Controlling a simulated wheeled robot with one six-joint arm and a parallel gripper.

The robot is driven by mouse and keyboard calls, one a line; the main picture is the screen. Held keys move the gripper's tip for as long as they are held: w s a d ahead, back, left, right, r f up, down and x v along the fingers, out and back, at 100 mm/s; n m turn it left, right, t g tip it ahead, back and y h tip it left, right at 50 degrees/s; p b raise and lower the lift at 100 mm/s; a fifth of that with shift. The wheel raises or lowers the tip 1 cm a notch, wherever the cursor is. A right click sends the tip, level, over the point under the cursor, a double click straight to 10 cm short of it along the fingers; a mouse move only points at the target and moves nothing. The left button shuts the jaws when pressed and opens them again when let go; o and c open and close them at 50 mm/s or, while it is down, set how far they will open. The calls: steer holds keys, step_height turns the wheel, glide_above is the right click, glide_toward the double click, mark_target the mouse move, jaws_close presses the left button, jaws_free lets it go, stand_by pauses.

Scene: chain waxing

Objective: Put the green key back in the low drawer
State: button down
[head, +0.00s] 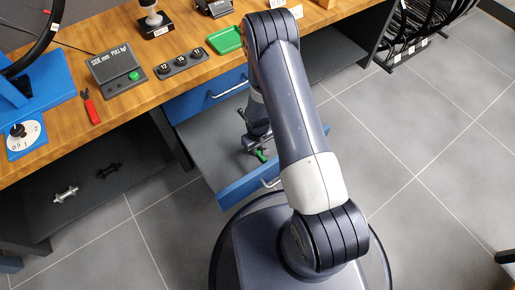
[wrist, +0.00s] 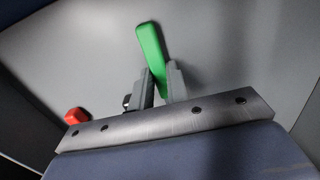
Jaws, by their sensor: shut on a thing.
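The green key (wrist: 152,45) is a long, rounded green piece in the wrist view. My gripper (wrist: 160,78) is shut on one end of it, and the other end points away from the fingers. In the head view the key (head: 262,156) is a small green spot below my gripper (head: 257,144), inside the low drawer. The low drawer (head: 240,190) is pulled out under the workbench, with a blue front and grey inside. Its grey floor (wrist: 235,55) fills much of the wrist view. I cannot tell whether the key touches the floor.
A small red piece (wrist: 77,116) lies in the drawer left of my gripper. A blue upper drawer (head: 205,100) sits shut above. The bench top holds a green tray (head: 228,40), a red-handled tool (head: 91,107) and a gauge box (head: 118,72). Tiled floor lies free at right.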

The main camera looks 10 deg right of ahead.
steer(key=shift+f, duration=0.1)
steer(key=c, duration=1.4)
jaws_free()
step_height(320, 180, up, 12)
steer(key=p, duration=0.4)
steer(key=shift+r, duration=0.25)
